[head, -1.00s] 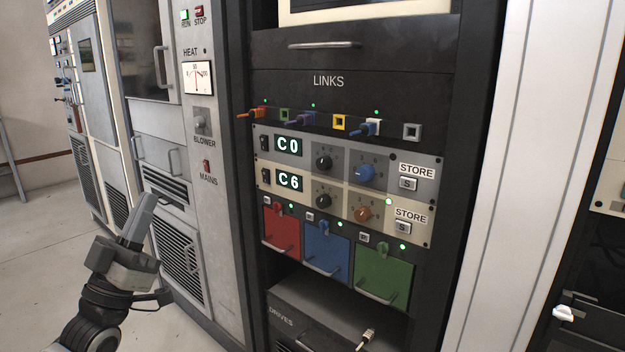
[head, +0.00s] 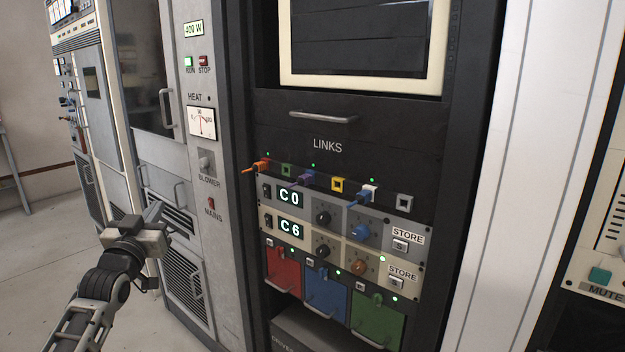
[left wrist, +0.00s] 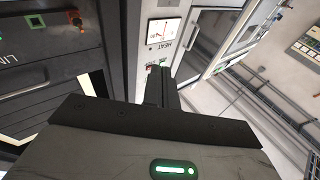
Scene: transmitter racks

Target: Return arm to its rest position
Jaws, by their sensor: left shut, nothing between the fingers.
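My left arm comes in from the lower left in the head view. Its gripper (head: 152,213) is shut and empty, in front of the grey cabinet's lower vents and touching nothing that I can see. In the left wrist view the closed fingers (left wrist: 161,88) point toward the grey cabinet, with its heat meter (left wrist: 163,31) beyond them. My right gripper is not in view.
The links rack (head: 327,146) stands to the right, with coloured plugs, two C0 and C6 displays, knobs and red, blue and green drawers (head: 376,318). The grey cabinet (head: 205,240) is behind my gripper. Clear floor (head: 35,270) lies at left.

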